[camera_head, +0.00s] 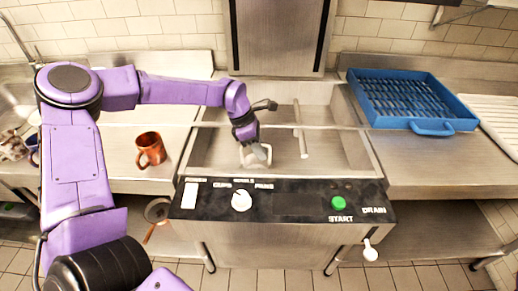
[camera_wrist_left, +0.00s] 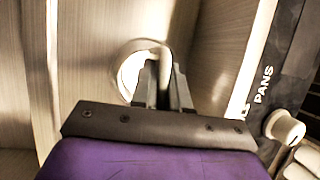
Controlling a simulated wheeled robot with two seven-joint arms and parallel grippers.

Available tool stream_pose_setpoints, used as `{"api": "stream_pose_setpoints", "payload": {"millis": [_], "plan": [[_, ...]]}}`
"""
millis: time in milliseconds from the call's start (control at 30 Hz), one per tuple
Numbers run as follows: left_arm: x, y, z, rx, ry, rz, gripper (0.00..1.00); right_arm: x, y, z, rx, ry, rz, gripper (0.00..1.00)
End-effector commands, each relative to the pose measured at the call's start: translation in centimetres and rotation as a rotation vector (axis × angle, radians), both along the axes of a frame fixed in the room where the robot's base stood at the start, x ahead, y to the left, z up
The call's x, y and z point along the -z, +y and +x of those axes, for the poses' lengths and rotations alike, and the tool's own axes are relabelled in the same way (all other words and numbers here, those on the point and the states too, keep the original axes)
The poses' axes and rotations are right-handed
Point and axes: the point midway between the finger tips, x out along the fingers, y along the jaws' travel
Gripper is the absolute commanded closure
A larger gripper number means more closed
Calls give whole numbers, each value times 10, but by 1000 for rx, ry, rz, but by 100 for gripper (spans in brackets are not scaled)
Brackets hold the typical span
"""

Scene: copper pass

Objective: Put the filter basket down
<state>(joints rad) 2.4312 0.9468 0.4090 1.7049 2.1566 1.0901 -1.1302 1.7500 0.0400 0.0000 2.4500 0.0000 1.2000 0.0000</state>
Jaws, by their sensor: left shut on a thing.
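My left gripper (camera_head: 257,150) reaches down into the open steel basin (camera_head: 348,160) of the machine, near its front left part. It is shut on a pale, light-grey thing (camera_head: 246,157), which I take for the filter basket. In the left wrist view the basket (camera_wrist_left: 130,75) is a bright round shape behind and left of the closed fingers (camera_wrist_left: 163,75); the fingers meet at its rim or handle. Much of it is hidden by the gripper. I cannot tell whether it touches the basin floor. My right gripper is not in view.
A black control panel (camera_head: 290,198) with a white knob (camera_head: 241,201) and green button (camera_head: 339,203) edges the basin's front. A pale rod (camera_head: 299,130) stands in the basin. A copper mug (camera_head: 150,148) is left; a blue rack (camera_head: 432,127) is right.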

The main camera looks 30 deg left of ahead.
Motion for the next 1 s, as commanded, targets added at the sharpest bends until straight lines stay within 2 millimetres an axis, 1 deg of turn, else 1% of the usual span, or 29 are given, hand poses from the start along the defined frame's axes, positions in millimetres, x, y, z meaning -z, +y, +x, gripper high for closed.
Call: {"api": "stream_pose_setpoints", "payload": {"millis": [67, 100, 133, 167, 400, 467, 533, 667, 800, 900, 1000], "plan": [[4, 0, 0, -1, 0, 0, 100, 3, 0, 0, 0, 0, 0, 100], [3, 0, 0, -1, 0, 0, 73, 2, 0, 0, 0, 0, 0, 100], [3, 0, 0, -1, 0, 0, 63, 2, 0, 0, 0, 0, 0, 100], [3, 0, 0, -1, 1, 1, 60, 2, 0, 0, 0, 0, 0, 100], [2, 0, 0, -1, 0, 0, 60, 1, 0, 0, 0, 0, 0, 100], [-2, 0, 0, 0, 0, 0, 60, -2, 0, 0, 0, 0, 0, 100], [-7, 3, 0, -1, -3, -1, 60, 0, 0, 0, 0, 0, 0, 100], [-34, 15, -3, -2, -6, -2, 60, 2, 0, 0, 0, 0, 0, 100], [-68, 30, -7, -3, -4, -1, 60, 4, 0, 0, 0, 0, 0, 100], [-88, 39, -10, -3, -3, -1, 60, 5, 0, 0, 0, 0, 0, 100], [-101, 46, -11, -1, -1, 0, 60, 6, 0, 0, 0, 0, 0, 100]]}}
